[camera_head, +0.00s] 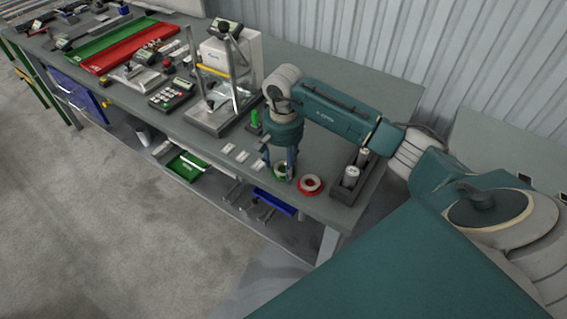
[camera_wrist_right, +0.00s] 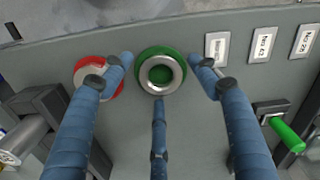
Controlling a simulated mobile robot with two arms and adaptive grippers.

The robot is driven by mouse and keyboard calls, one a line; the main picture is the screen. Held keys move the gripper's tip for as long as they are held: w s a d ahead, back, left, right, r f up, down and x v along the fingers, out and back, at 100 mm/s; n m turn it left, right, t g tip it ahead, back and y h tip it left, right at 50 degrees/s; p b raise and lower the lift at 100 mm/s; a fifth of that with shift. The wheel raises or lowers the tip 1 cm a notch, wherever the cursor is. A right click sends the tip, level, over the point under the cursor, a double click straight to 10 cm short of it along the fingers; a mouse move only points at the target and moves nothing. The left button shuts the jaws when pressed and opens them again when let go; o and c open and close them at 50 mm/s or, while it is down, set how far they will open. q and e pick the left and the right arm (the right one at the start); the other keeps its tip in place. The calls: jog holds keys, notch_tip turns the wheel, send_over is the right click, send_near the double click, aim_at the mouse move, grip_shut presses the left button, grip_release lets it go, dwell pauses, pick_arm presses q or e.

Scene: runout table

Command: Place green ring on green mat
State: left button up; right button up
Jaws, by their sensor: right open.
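A round green piece with a silver ring face and a green centre (camera_wrist_right: 160,73) lies on the table between my right fingers. I cannot tell whether its green edge is part of the ring or a round mat under it. In the head view it is partly hidden behind the fingers (camera_head: 281,178). My right gripper (camera_wrist_right: 165,75) points down over it, fingers spread and apart from it, open and empty. A long green strip (camera_head: 104,40), perhaps a mat, lies at the table's far left end. My left gripper is not in view.
A similar red ring piece (camera_head: 310,184) lies close beside, near the table's front edge. A dark holder with silver cylinders (camera_head: 351,180) stands to the right. White labels (camera_head: 228,149), a green-handled gauge (camera_wrist_right: 287,135) and a measuring stand (camera_head: 212,118) are to the left.

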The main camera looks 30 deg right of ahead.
jog(key=shift+r, duration=0.4)
notch_tip(320, 180, up, 12)
jog(key=b, duration=0.4)
jog(key=shift+f, duration=0.25)
jog(key=shift+f, duration=0.1)
